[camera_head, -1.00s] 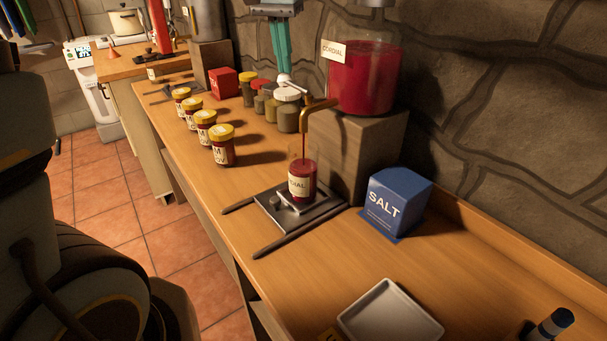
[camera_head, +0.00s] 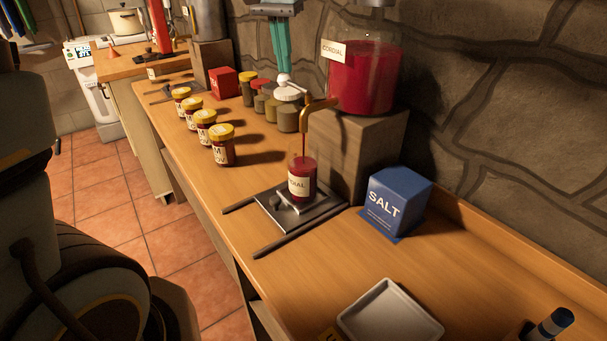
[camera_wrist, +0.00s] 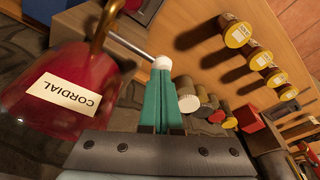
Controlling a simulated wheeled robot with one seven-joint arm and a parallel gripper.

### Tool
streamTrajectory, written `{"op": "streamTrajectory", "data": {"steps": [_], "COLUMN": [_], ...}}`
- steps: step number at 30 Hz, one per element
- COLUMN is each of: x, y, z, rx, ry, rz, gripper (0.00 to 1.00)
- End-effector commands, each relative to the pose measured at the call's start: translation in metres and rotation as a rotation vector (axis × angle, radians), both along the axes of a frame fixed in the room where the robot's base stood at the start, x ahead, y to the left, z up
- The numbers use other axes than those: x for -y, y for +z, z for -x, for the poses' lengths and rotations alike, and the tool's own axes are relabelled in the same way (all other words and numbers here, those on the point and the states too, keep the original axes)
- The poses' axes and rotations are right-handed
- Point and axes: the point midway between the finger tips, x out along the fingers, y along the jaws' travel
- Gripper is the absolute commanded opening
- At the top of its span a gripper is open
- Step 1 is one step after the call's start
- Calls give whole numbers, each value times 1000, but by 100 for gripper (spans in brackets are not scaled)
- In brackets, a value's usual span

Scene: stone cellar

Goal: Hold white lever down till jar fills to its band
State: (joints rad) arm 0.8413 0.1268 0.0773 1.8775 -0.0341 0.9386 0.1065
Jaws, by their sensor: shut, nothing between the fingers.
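The white lever knob (camera_head: 284,79) sits on a rod by the brass spout (camera_head: 318,104) of the cordial dispenser (camera_head: 362,78). My gripper (camera_head: 283,70) has its teal fingers shut and empty, with the tips at the knob from above. In the wrist view the fingertips (camera_wrist: 160,72) meet the white knob (camera_wrist: 161,62) and appear to touch it. A thin red stream falls from the spout into the glass jar (camera_head: 302,181). The jar stands upright on a metal plate. Red cordial stands above its label, near the rim. I cannot make out the band.
A blue salt box (camera_head: 396,204) stands right of the dispenser's block (camera_head: 362,150). Yellow-lidded jars (camera_head: 222,145) line the counter's left side, and more small jars (camera_head: 287,112) stand behind the spout. A white tray (camera_head: 388,315) lies in front. Bare counter surrounds the plate.

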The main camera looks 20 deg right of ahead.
Motion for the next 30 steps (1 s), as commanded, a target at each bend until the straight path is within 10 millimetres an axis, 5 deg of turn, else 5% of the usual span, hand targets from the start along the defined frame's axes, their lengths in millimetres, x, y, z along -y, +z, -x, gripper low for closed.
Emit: {"op": "streamTrajectory", "data": {"steps": [11,22,30], "x": [0,0,0], "y": [0,31,30], "z": [0,0,0], "rx": [-1,0,0], "ry": [0,0,0], "rz": [-1,0,0], "gripper": [0,0,0]}}
